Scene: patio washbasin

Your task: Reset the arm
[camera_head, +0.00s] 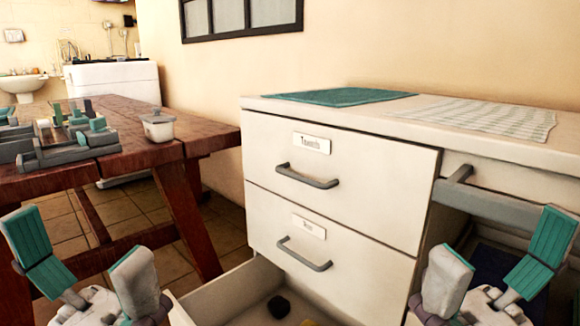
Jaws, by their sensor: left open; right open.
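My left gripper (88,268) is at the lower left, open and empty, with one teal-padded finger and one grey finger spread apart. My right gripper (497,262) is at the lower right, also open and empty, in front of the right part of the white cabinet (345,190). Both grippers stand upright with their fingers pointing up. Only the ends of the arms show; the rest is out of view.
The cabinet's bottom drawer (236,290) is pulled out, with a dark item (279,306) inside. Two drawers above it are shut. A teal mat (340,96) and a checked cloth (478,116) lie on top. A wooden table (110,150) at left holds a white container (157,127).

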